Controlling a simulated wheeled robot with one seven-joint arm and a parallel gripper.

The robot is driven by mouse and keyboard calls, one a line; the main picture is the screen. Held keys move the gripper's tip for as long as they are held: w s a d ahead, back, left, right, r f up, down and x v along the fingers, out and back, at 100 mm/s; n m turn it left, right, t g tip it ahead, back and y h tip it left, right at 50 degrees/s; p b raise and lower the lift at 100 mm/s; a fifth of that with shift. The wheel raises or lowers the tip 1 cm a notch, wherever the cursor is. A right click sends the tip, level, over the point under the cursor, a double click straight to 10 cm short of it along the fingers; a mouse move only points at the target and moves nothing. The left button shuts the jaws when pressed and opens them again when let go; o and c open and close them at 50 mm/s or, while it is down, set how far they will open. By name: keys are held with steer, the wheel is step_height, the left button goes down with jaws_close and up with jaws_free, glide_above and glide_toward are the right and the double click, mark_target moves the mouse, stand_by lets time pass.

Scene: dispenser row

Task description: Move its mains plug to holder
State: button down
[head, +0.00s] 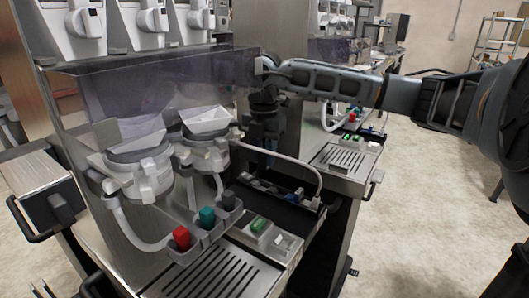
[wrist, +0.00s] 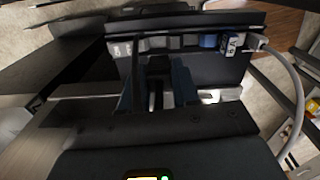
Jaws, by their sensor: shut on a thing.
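A pale plug (wrist: 257,42) with a grey-white cable (wrist: 298,85) is at the strip's right end, beside a blue-and-white labelled piece (wrist: 229,42). Which part is the holder is unclear.
A grey rack (head: 208,236) with red, teal and dark blocks stands at the dispenser's front. White hoppers (head: 138,165) are to the left of my gripper. A white cable (head: 292,162) arcs over the strip. A slotted drip tray (head: 210,275) lies in front.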

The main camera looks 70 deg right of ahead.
mark_target(263, 168)
steer(key=shift+w+d+f+m, duration=0.1)
steer(key=shift+w+f+m, duration=0.1)
steer(key=shift+m, duration=0.2)
steer(key=shift+f+b, duration=1.2)
steer(key=shift+f, duration=1)
steer(key=shift+f+b, duration=0.25)
steer(key=shift+b, duration=0.3)
steer(key=shift+f+b, duration=0.45)
steer(key=shift+b, duration=0.05)
steer(key=shift+f+b, duration=0.45)
steer(key=shift+b, duration=0.2)
steer(key=c, duration=0.7)
jaws_free()
